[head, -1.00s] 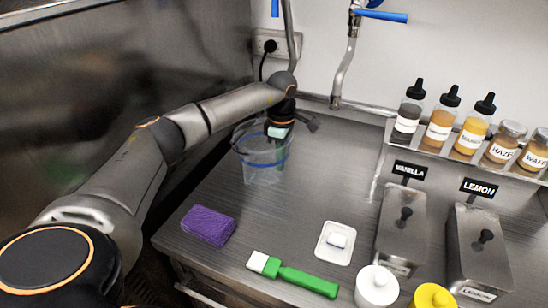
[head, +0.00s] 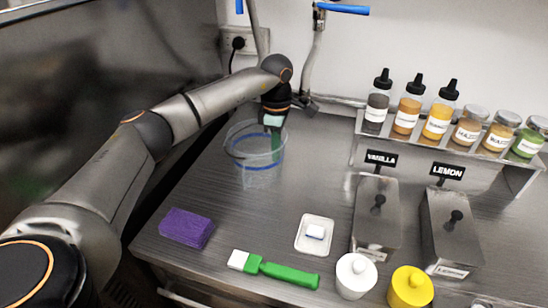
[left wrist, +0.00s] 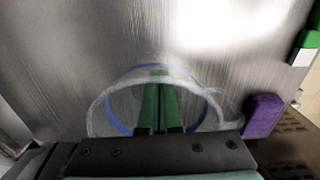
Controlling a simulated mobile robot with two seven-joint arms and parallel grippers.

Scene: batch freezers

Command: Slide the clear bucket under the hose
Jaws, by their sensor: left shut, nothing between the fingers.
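The clear bucket (head: 256,165), with a blue band, stands upright on the steel counter near its left back side. The metal hose (head: 313,62) hangs down the back wall, and its lower end is a little right of and behind the bucket. My left gripper (head: 276,148) is shut and empty, pointing down at the bucket's right back side. Its green fingers overlap the bucket wall; I cannot tell whether they are inside or behind it. The left wrist view shows the shut fingers (left wrist: 160,105) over the bucket's ring (left wrist: 100,108). My right gripper is out of view.
A purple sponge (head: 187,228), a green brush (head: 290,274) and a white dish (head: 304,241) lie in front. Vanilla (head: 377,215) and lemon (head: 455,230) containers and a bottle shelf (head: 352,148) stand at right. The counter between bucket and vanilla is clear.

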